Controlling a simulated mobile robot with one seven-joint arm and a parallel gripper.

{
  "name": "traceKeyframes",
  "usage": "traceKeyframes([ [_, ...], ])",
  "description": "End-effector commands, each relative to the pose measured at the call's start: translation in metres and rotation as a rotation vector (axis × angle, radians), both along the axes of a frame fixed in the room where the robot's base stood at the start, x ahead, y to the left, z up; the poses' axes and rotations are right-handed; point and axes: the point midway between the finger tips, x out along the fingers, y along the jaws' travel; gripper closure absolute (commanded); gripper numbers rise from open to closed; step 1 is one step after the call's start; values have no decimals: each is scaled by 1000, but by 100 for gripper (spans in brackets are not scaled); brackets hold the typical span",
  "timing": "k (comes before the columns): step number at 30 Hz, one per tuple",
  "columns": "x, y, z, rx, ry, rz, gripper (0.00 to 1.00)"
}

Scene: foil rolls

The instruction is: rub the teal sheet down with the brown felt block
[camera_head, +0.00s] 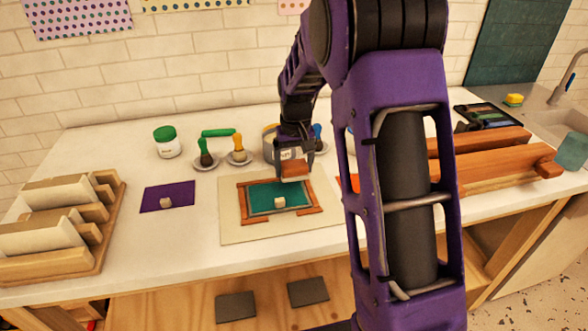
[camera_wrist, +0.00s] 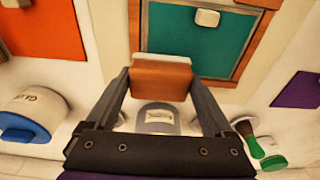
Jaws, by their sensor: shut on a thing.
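The teal sheet (camera_head: 258,197) lies flat on a pale board (camera_head: 232,236), with brown wooden strips (camera_head: 246,221) around it. A small pale cube (camera_head: 279,203) sits on the sheet; it also shows in the wrist view (camera_wrist: 207,18). My gripper (camera_head: 292,160) is shut on the brown felt block (camera_wrist: 160,78), which spans between both fingers. In the head view the block (camera_head: 293,167) is over the far right edge of the framed sheet and appears raised above it. The wrist view shows the teal sheet (camera_wrist: 180,42) just beyond the block.
A purple sheet (camera_head: 155,193) with a pale cube lies to the left. An orange sheet (camera_wrist: 40,28) lies on the other side. Brushes on saucers (camera_head: 206,160), a green-lidded jar (camera_head: 167,142) and glue pots (camera_wrist: 155,118) stand behind. A wooden rack (camera_head: 100,235) is far left.

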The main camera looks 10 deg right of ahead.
Motion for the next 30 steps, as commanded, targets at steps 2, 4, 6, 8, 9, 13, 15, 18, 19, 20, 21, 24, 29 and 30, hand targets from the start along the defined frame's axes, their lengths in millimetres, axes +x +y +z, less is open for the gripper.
traceKeyframes([
  [2, 0, 0, 11, 0, -1, 0, 65],
  [4, 0, 0, 18, 0, -1, 0, 65],
  [6, 0, 0, 24, 0, -1, 0, 65],
  [8, 0, 0, 29, 0, -1, 0, 65],
  [9, -1, 0, 30, 0, -2, 0, 65],
  [13, -2, 0, 41, 0, -3, 0, 65],
  [15, -3, -1, 45, 0, -3, 0, 65],
  [18, -4, -1, 49, 0, -2, 0, 65],
  [19, -4, -1, 49, 0, -1, 0, 65],
  [20, -4, -1, 49, 0, -1, 0, 65],
  [21, -4, -1, 49, 0, -1, 0, 65],
  [24, -4, -1, 49, 0, -1, 0, 65],
  [29, -4, -1, 49, 0, -1, 0, 65],
  [30, -4, -1, 49, 0, -1, 0, 65],
])
